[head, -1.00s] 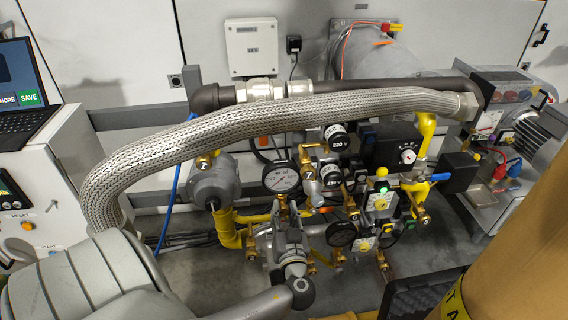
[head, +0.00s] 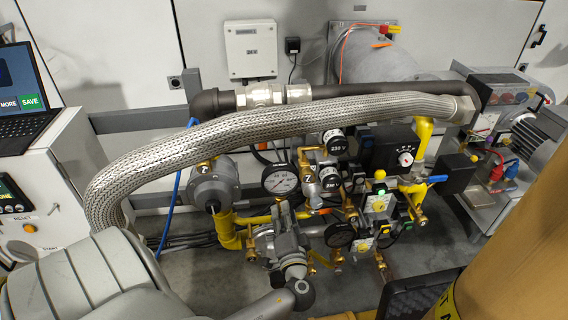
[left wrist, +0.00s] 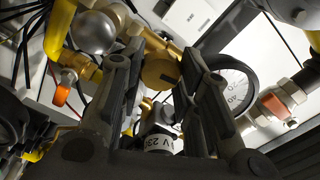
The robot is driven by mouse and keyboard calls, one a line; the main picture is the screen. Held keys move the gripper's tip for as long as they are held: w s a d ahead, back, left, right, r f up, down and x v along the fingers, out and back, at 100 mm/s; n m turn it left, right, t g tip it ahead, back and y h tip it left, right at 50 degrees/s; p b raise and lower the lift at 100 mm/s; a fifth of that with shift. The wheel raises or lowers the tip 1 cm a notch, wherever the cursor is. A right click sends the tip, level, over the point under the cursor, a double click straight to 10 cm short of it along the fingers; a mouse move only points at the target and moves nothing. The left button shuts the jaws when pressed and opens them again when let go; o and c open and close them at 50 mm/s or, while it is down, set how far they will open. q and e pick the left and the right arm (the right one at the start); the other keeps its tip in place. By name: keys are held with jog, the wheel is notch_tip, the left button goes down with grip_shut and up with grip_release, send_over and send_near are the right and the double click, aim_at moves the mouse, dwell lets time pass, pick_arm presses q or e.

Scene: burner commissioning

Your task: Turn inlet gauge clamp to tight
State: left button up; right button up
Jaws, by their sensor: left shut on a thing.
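My left gripper (head: 286,212) reaches up from below to just under this dial. In the left wrist view its two dark fingers (left wrist: 170,62) stand on either side of a brass part (left wrist: 160,73), which I take for the inlet gauge clamp. The gripper is shut on it. The fingers hide much of the clamp, and I cannot read its turn position. My right gripper is out of view.
A braided hose (head: 270,122) arches over the pipework. A grey regulator (head: 215,184) stands left of the gauge, a second gauge (head: 340,233) lower right. Yellow pipes and valves crowd the right side. A tan rounded object (head: 515,245) fills the lower right.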

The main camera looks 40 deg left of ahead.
pick_arm(q)
jog(key=shift+m+p, duration=0.3)
jog(key=shift+m, duration=0.7)
jog(key=o, duration=1)
jog(key=shift+f, duration=0.1)
